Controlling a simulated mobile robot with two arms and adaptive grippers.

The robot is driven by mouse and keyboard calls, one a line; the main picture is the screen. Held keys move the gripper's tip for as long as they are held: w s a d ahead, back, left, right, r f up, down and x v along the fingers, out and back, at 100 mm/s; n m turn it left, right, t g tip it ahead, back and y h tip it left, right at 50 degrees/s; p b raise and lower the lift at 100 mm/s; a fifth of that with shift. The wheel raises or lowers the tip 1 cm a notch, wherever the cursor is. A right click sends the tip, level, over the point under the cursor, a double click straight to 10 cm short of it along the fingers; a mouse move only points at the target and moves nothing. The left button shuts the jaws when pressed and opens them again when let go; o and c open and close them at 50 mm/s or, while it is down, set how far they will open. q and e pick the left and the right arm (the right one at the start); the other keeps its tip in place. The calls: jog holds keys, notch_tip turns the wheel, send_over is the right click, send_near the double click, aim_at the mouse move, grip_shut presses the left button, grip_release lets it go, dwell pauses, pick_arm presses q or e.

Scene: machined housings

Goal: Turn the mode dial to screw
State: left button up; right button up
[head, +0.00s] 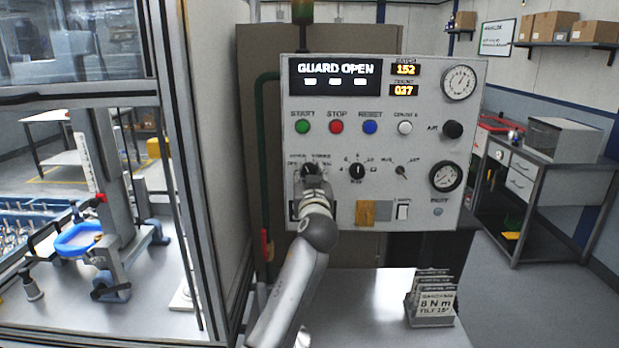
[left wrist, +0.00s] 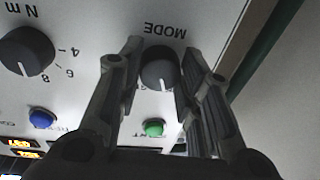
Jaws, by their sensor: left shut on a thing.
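The mode dial (left wrist: 160,68) is a dark round knob with a white pointer line, beside the printed word MODE on the light panel. In the left wrist view, where the lettering is upside down, the line points down towards the green button. My left gripper (left wrist: 158,80) has one finger on each side of the dial and is shut on it. In the head view my left gripper (head: 311,172) is at the lower left of the control panel (head: 430,105) and covers much of the dial and its labels. My right gripper is not in view.
The torque dial (head: 357,171) sits just right of the mode dial. The green start button (head: 303,127), red stop (head: 336,127) and blue reset (head: 370,127) are above. The display (head: 335,74) reads GUARD OPEN. A card holder (head: 432,300) stands on the shelf below.

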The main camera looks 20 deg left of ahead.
pick_arm(q)
jog(key=shift+r, duration=0.15)
jog(key=o, duration=0.8)
jog(key=shift+c, duration=0.2)
jog(key=o, duration=0.3)
jog(key=shift+w, duration=0.1)
jog(key=v, duration=1.2)
